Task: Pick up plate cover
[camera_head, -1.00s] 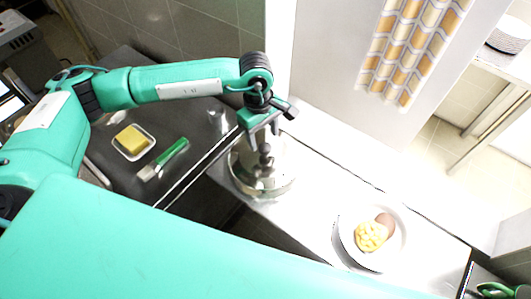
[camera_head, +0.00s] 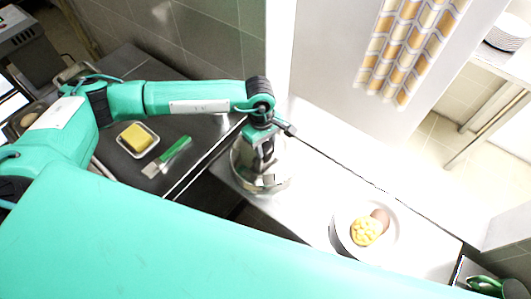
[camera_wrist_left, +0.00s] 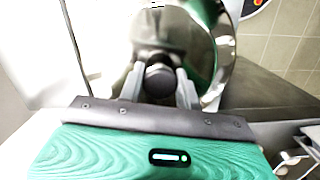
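The plate cover (camera_head: 262,178) is a shiny metal dome on the white counter, left of the plate of food. In the left wrist view the dome (camera_wrist_left: 200,30) has a dark round knob (camera_wrist_left: 160,80). My left gripper (camera_head: 264,152) is directly above the cover, pointing down. In the left wrist view its two fingers (camera_wrist_left: 160,88) stand on either side of the knob, close to it. They look open; any contact is hard to make out. My right gripper is not in view.
A white plate (camera_head: 392,242) with yellow and brown food sits on the counter to the right. A small dish with a yellow block (camera_head: 137,138) and a green-handled brush (camera_head: 174,150) lie on the dark surface at left. A patterned curtain (camera_head: 408,50) hangs behind.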

